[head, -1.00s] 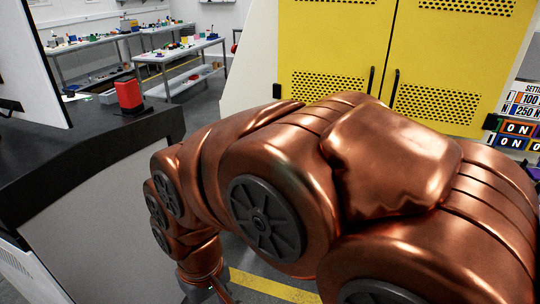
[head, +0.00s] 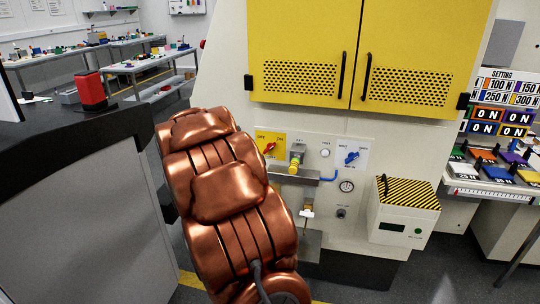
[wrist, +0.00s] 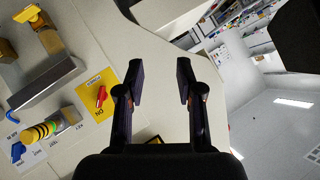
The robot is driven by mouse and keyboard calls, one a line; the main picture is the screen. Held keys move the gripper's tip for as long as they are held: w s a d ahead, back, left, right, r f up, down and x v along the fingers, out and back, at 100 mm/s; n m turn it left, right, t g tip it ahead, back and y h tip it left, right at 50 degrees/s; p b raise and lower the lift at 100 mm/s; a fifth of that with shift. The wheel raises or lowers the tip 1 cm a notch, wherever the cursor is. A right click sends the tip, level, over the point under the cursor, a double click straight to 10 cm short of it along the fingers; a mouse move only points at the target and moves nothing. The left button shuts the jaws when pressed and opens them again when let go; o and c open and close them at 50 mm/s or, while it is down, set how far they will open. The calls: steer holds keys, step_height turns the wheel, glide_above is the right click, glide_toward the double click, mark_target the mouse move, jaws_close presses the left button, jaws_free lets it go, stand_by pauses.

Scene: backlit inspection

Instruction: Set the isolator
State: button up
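A red rotary handle (head: 269,148) sits on a yellow plate (head: 262,137) on the machine's front panel, just right of my arm in the head view. I take it as the isolator. In the wrist view the red handle (wrist: 101,96) and yellow plate (wrist: 93,82) lie left of my gripper (wrist: 160,82), tilted in the picture. An ON label is readable beside the handle. My gripper's two dark fingers are apart with nothing between them. The fingers do not touch the handle. My arm hides the gripper in the head view.
A blue rotary handle (head: 352,157), a yellow-ringed knob (head: 295,164) and a small metal shelf (head: 292,175) are on the same panel. A striped-lid box (head: 407,193) juts out at right. A dark counter (head: 75,138) with a red object (head: 91,90) stands left.

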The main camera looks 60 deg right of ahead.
steer(key=s+d+f+m+h+b, duration=0.25)
steer(key=d+m+h, duration=0.2)
steer(key=d, duration=0.95)
steer(key=m+g+h, duration=0.2)
steer(key=m+h, duration=0.1)
steer(key=h, duration=0.1)
glide_toward(270, 149)
steer(key=x, duration=0.2)
steer(key=shift+w+d+r+g, duration=0.1)
steer(key=shift+w+d+g, duration=0.1)
steer(key=shift+d, duration=0.3)
steer(key=shift+w+d+r+g, duration=0.1)
steer(key=shift+w+d, duration=0.1)
steer(key=shift+d, duration=0.3)
steer(key=shift+x, duration=3)
steer(key=shift+w+f, duration=0.1)
jaws_close()
